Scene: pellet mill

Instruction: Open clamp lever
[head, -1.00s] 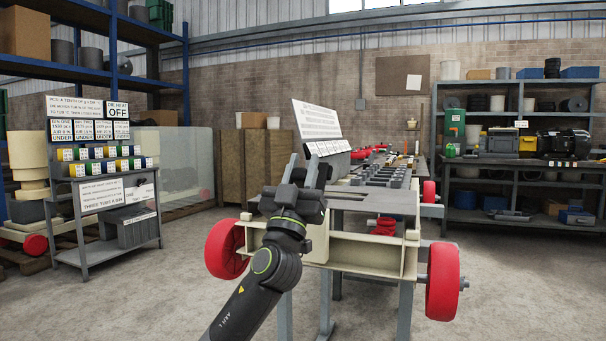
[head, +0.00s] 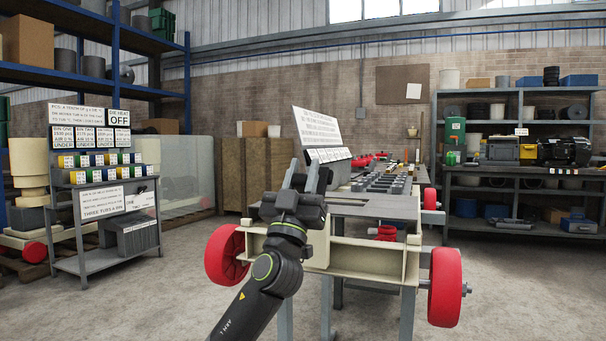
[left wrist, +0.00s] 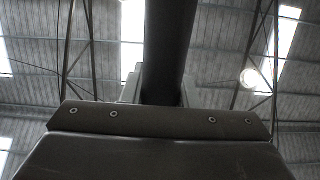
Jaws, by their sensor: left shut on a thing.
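My left gripper (head: 308,168) is in front of the pale machine frame, at its near left end. Its fingers point up and away from me, and the left wrist view looks up at the roof. A dark rounded bar (left wrist: 168,50), apparently the clamp lever, rises from between the jaws in that view. The jaws are shut on it. In the head view the gripper hides the grip point, and I cannot make out the lever or its angle. My right gripper is not in view.
The machine frame (head: 345,251) has red wheels (head: 444,287) at its sides and a grey top plate (head: 375,207). A sign rack (head: 104,258) stands left, and a loaded shelf (head: 520,236) stands right. The concrete floor in front is open.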

